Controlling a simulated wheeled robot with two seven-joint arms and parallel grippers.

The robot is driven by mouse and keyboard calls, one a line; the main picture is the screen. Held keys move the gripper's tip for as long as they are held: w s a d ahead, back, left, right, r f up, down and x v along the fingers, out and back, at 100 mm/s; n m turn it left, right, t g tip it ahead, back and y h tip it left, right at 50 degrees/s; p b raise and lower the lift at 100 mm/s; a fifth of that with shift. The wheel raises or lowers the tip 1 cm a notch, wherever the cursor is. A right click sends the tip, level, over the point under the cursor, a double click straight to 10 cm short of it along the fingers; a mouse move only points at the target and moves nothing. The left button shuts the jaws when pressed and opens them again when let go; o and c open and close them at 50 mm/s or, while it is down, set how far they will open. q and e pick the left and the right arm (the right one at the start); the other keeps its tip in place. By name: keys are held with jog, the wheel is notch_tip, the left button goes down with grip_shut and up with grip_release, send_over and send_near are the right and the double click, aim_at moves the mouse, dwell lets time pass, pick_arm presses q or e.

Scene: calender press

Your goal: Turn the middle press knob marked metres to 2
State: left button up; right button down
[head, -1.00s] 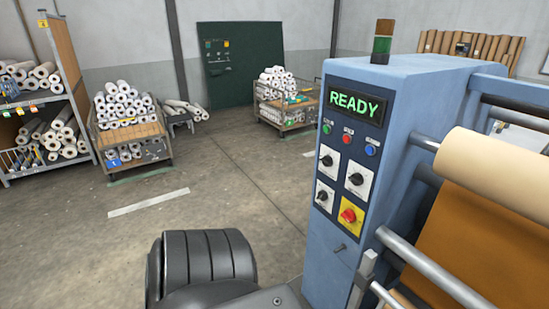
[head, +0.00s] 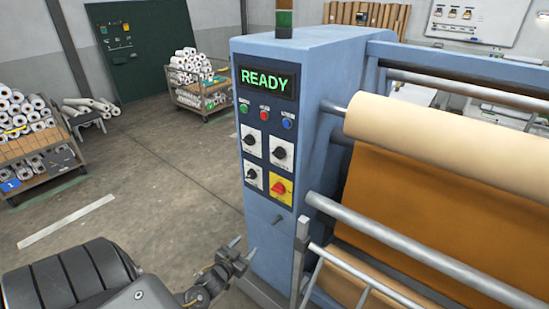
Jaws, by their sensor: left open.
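The blue press (head: 325,60) has a control panel with three black knobs on white plates: an upper left knob (head: 250,140), a right knob (head: 279,153) set slightly lower, and a lower left knob (head: 252,174). Their markings are too small to read, so I cannot tell which says metres or where its pointer stands on the scale. My left gripper (head: 245,247) is open and empty, below the panel at the cabinet's lower left, apart from the knobs. My right gripper is out of view.
A red knob (head: 279,188) on a yellow plate sits beside the lower left knob. Small coloured buttons line up under the lit READY display (head: 265,79). A cream roll (head: 440,140) and metal bars (head: 410,250) lie right of the panel. The floor (head: 150,180) to the left is open.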

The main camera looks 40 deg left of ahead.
pick_arm(q)
jog(key=w+r+t+h, duration=0.1)
jog(key=w+r+t, duration=0.1)
jog(key=r, duration=0.7)
jog(key=w+r+t, duration=0.2)
jog(key=r+t, duration=0.1)
jog(key=r, duration=0.5)
jog(key=t+h, duration=0.2)
jog(key=t, duration=0.1)
send_near(276, 156)
jog(key=p+x, duration=0.4)
jog(key=x, duration=0.4)
jog(key=shift+r, duration=0.1)
jog(key=shift+w+r, duration=0.1)
jog(key=shift+w, duration=0.4)
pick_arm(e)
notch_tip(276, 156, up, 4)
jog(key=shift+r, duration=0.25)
